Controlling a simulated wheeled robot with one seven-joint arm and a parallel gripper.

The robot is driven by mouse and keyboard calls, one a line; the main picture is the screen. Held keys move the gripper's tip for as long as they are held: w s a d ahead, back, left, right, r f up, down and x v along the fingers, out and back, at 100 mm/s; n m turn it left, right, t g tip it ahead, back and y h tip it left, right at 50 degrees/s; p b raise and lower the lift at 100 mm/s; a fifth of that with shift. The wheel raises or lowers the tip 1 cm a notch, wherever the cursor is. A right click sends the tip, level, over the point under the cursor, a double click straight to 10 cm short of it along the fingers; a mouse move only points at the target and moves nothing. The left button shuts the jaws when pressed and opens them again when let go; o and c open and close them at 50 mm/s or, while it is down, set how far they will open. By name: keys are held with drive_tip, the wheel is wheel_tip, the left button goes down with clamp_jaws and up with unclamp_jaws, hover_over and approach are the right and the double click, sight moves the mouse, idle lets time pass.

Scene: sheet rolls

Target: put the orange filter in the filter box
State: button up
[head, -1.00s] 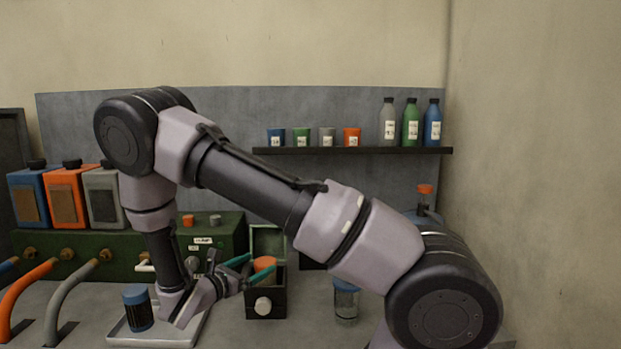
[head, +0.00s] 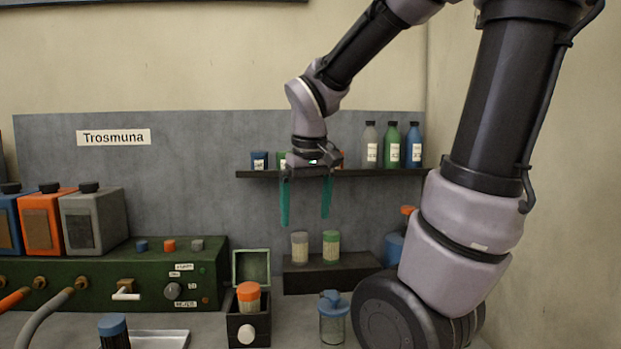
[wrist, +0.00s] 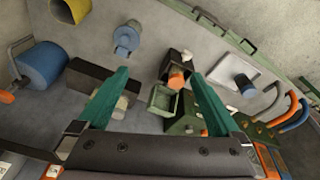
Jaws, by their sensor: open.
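The orange filter (head: 249,291) has an orange cap and a pale body. It stands upright in the small dark filter box (head: 262,325), its lower part hidden by the front wall and its cap above the rim. The box has a white knob in front and a green lid (head: 251,266) standing open at the back. In the wrist view the filter's orange top (wrist: 176,80) shows inside the box. My gripper (head: 306,218) is open and empty, with its green fingers pointing down, well above and right of the box. Its fingers also show in the wrist view (wrist: 158,78).
A white-capped filter (head: 299,247) and a green-capped filter (head: 331,246) stand on a dark rack below my gripper. A blue-lidded jar (head: 332,318) stands right of the box. A blue-capped container (head: 114,330) is on the left tray. A shelf (head: 350,173) is behind my gripper.

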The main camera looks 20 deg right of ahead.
drive_tip(key=s+r+m+t+y, duration=0.2)
drive_tip(key=s+r+m+t, duration=0.2)
drive_tip(key=r, duration=0.3)
drive_tip(key=shift+s+a+r+m+t, duration=0.2)
drive_tip(key=shift+a+m+t, duration=0.2)
drive_tip(key=shift+a, duration=0.05)
idle(0.7)
